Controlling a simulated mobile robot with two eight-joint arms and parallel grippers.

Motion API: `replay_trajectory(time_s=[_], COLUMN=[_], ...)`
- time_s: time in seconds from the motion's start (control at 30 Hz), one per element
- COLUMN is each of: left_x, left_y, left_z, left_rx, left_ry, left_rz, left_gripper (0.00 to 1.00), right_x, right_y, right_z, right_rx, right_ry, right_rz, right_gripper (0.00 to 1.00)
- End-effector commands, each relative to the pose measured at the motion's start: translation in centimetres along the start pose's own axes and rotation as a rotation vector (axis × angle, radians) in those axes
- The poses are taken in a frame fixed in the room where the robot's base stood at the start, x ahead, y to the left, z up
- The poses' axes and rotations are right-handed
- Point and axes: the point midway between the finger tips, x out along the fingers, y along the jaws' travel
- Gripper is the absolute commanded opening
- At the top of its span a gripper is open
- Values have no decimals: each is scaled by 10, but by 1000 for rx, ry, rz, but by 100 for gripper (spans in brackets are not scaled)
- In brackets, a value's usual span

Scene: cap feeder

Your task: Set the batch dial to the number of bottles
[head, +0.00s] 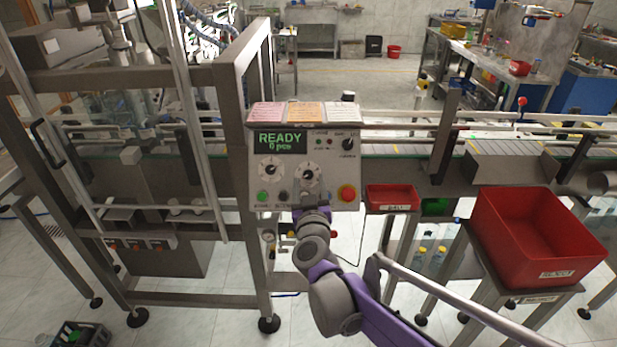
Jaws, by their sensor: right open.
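The control panel (340,193) stands in the middle, its green display (280,141) reading READY and a piece count that looks like 6 or 0. Several bottles (431,254) with yellow parts stand low behind the panel. My left gripper is out of view.
A red emergency button (347,193) and a green button (262,196) flank the dials. A small red bin (392,195) and a large red reject bin (548,272) stand at the right. A steel frame (233,130) borders the panel's left; a conveyor (400,152) runs behind.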

Motion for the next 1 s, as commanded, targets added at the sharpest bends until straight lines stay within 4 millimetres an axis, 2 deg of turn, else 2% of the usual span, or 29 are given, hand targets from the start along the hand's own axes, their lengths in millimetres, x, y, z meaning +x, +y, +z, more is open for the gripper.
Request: replay_trajectory(time_s=[0.1,0.2,0.53,0.87,0.9,1.0], left_x=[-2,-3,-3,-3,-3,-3], left_y=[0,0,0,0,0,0], left_z=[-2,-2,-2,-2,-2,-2], left_rx=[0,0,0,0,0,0], left_ry=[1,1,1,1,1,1], left_rz=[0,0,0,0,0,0], left_gripper=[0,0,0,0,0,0], right_x=[16,22,26,25,25,25], right_y=[0,0,0,0,0,0], right_z=[0,0,0,0,0,0], right_rx=[1,1,1,1,1,1], right_ry=[0,0,0,0,0,0], right_rz=[1,1,0,0,0,0], right_gripper=[62,62,62,3,0,0])
